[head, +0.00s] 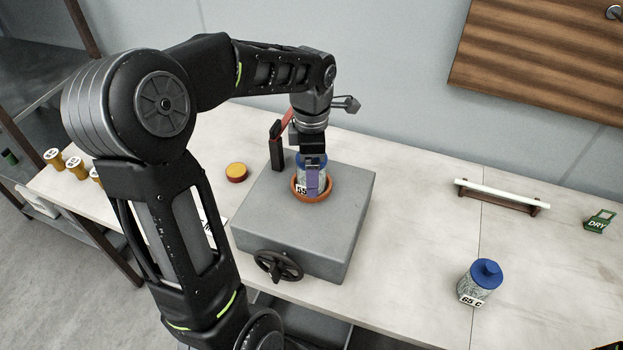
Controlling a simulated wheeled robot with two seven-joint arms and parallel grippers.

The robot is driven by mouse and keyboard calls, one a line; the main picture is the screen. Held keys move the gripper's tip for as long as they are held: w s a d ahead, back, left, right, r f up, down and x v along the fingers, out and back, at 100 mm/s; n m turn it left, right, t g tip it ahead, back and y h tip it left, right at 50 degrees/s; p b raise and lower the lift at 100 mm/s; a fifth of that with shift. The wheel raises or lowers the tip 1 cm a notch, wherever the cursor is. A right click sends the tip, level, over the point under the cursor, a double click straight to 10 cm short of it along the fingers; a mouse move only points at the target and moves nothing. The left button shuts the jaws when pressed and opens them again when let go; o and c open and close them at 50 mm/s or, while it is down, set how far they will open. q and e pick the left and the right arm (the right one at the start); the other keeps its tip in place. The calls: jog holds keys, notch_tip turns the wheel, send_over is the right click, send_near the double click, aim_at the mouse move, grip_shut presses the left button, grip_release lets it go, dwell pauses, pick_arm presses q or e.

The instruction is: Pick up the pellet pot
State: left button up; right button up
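A clear pot with a blue lid and a white label (302,188) sits upright in an orange-brown ring (328,194) on top of a grey block (262,214). My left gripper (312,178) points down at this pot, with a purplish finger in front of it. The other finger is hidden, so I cannot tell whether they are closed on the pot. A second blue-lidded pot with greenish contents, labelled "65 C" (480,282), stands on the table at the right, apart from any gripper.
The grey block has a black handwheel (278,265) in front and a black post with a red lever (277,146) behind. A yellow-and-red button (236,172) is left of it. A white rod (500,194) rests on a wooden rack. A green "DRY" sign (599,222) stands far right.

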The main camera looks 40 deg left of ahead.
pick_arm(q)
grip_shut()
dwell(0.8)
